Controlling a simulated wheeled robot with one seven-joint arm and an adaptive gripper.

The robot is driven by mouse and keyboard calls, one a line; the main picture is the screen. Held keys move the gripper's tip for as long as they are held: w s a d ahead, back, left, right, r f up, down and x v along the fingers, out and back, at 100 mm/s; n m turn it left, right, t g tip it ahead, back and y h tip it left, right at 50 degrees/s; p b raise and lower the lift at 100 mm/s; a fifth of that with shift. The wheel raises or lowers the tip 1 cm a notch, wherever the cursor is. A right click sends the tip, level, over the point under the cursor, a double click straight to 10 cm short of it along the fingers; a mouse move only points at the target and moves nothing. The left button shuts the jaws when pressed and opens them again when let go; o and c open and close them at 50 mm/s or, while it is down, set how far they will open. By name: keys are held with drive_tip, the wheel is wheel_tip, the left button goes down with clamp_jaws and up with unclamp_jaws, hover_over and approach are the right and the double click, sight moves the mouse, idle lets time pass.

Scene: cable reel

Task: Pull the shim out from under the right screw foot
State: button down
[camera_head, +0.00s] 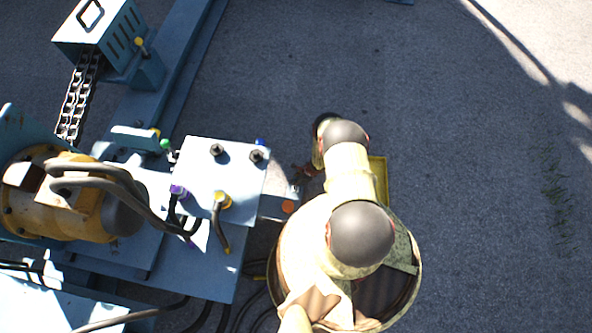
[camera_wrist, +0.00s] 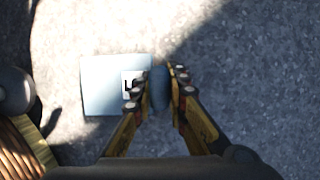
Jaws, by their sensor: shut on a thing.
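In the wrist view my gripper (camera_wrist: 163,80) is shut, its two yellow and dark fingers on either side of a narrow blue-grey piece (camera_wrist: 159,92), which I take to be the shim. A pale blue plate (camera_wrist: 100,92) with a small black-and-white mark lies just left of the fingers, possibly the screw foot's base. The left finger covers its right edge, so I cannot tell whether the shim is still under it. In the head view my arm reaches down beside the machine's right end; the held shim is not clear there.
The blue machine frame (camera_head: 195,275) with its square top plate (camera_head: 220,170) stands left of my arm. A yellow motor (camera_head: 85,200) with dark hoses and a chain (camera_head: 75,105) are farther left. Grey asphalt (camera_head: 480,200) to the right is open. Cables lie near the bottom.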

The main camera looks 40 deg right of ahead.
drive_tip(key=shift+w+d, duration=0.1)
idle(0.3)
drive_tip(key=c, duration=1.7)
unclamp_jaws()
drive_tip(key=shift+r, duration=0.1)
drive_tip(key=v, duration=0.7)
drive_tip(key=shift+s+d+r, duration=0.1)
drive_tip(key=shift+s+r, duration=0.2)
drive_tip(key=shift+s, duration=0.05)
drive_tip(key=shift+r, duration=0.1)
